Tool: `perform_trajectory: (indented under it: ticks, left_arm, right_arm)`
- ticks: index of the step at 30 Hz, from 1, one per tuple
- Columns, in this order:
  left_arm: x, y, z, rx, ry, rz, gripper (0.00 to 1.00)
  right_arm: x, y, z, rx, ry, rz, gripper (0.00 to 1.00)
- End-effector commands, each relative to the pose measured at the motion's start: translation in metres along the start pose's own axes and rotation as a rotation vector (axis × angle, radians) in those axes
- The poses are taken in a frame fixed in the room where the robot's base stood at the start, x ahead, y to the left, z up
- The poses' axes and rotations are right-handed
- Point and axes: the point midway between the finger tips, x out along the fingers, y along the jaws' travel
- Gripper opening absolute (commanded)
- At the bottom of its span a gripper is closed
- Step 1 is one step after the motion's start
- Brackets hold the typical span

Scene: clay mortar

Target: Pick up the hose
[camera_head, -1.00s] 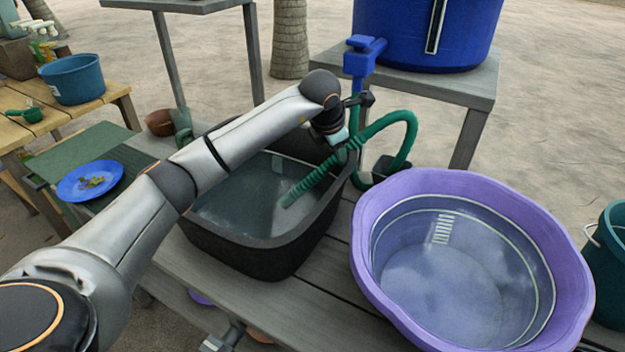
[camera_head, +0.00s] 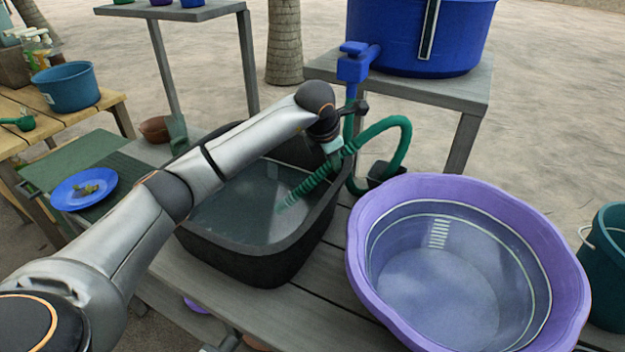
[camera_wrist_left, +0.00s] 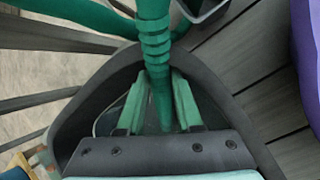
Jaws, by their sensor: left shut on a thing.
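The green ribbed hose (camera_head: 405,135) comes down from the blue tap (camera_head: 355,65), loops to the right and runs into the dark basin (camera_head: 265,255). Its free end points down and left over the water. My left gripper (camera_head: 334,152) is at the basin's far right side, on the hose. In the left wrist view, the hose (camera_wrist_left: 155,45) passes between the two green fingers of the left gripper (camera_wrist_left: 160,100), which is shut on it. The fingertips are partly hidden in the head view. My right gripper is not in view.
A purple tub (camera_head: 365,275) with water stands close on the right of the wooden table. A blue barrel (camera_head: 470,30) stands on a stand behind. A blue plate (camera_head: 70,198) lies at the left, and a teal bucket (camera_head: 610,270) is at the right edge.

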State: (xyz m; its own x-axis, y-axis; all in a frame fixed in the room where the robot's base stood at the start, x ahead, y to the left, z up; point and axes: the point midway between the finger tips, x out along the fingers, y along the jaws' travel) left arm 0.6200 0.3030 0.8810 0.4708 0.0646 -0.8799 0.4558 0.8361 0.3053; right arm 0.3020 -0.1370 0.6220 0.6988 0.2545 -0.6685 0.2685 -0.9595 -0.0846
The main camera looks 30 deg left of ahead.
Motion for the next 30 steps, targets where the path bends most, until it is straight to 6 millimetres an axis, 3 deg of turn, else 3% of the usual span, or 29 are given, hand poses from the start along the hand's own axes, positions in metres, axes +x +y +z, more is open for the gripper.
perform_trajectory:
  ticks: [11, 17, 24, 30]
  left_arm:
    - [-0.02, 0.008, 0.009, 0.0, -0.004, 0.003, 0.0]
    - [-0.053, 0.009, 0.007, 0.002, -0.004, 0.005, 0.0]
    - [-0.108, 0.004, -0.003, 0.002, -0.005, 0.005, 0.0]
    - [-0.134, -0.009, -0.023, 0.001, -0.003, 0.004, 0.0]
  right_arm:
    - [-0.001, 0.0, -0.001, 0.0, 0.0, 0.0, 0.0]
    - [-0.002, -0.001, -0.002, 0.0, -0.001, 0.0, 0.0]
    - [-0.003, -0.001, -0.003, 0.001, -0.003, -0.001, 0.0]
    - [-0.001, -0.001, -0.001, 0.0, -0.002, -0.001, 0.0]
